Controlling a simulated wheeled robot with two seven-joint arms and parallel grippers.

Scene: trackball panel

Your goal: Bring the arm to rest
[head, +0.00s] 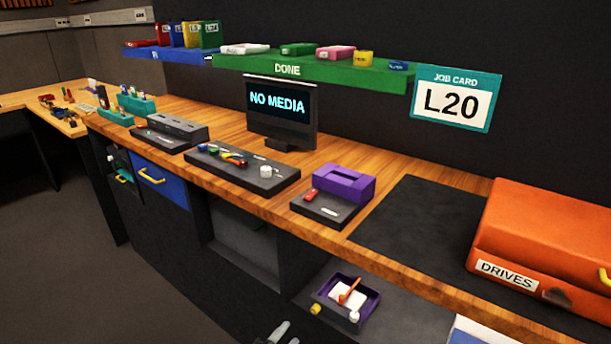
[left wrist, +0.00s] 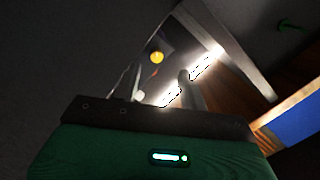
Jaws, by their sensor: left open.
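My left gripper (head: 284,333) shows only as grey fingertips at the bottom edge of the head view, below and in front of the bench. Its fingers are apart and nothing shows between them. In the left wrist view the same gripper (left wrist: 162,88) has its two fingers apart, beyond the green wrist housing. The rest of the left arm is out of the head view. My right gripper is not in view.
The wooden bench (head: 237,134) runs across the view, with a monitor (head: 280,112), purple block (head: 344,182) and orange drives case (head: 540,240) on it. A purple tray (head: 366,312) lies on a lower shelf to the right of the gripper. Open floor (head: 60,260) lies left.

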